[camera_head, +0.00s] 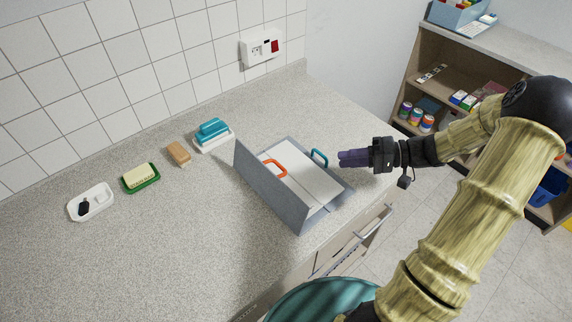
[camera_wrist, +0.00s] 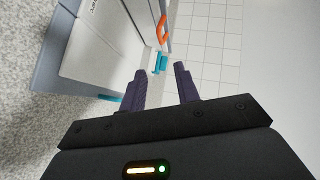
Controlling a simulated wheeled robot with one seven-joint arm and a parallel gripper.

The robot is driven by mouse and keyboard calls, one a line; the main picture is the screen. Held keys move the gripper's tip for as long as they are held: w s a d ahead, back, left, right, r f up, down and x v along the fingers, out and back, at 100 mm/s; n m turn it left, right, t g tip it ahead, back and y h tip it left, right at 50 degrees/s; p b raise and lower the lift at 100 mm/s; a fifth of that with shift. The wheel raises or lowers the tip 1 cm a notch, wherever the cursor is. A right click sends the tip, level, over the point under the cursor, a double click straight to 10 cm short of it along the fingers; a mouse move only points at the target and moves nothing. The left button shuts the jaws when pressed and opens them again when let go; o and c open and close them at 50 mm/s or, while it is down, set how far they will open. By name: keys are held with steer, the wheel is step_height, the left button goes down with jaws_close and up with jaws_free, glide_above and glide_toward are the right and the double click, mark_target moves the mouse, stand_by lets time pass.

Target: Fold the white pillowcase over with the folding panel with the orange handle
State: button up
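A grey folding board (camera_head: 268,190) lies on the counter with its left panel standing tilted up. A white sheet-like surface (camera_head: 312,178), seemingly the pillowcase, covers its middle; it also shows in the wrist view (camera_wrist: 105,45). The orange handle (camera_head: 274,167) stands out beside the raised panel and shows at the top of the wrist view (camera_wrist: 163,29). A teal handle (camera_head: 320,157) is at the far right edge. My gripper (camera_head: 343,158) is just right of the teal handle, apart from it.
A teal-handled brush (camera_head: 212,133), a tan block (camera_head: 179,153), a green dish with a pale block (camera_head: 141,178) and a white tray (camera_head: 90,202) line the tiled wall. The front left counter is clear. A shelf unit (camera_head: 455,75) stands at the right.

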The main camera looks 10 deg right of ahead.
steer(key=p, duration=0.3)
glide_toward(272, 182)
steer(key=w+a, duration=0.1)
steer(key=a, duration=0.1)
steer(key=w+a, duration=0.2)
steer(key=w+a+f, duration=0.1)
steer(key=w, duration=0.1)
steer(key=shift+w+a, duration=0.25)
steer(key=shift+a, duration=0.15)
jaws_close()
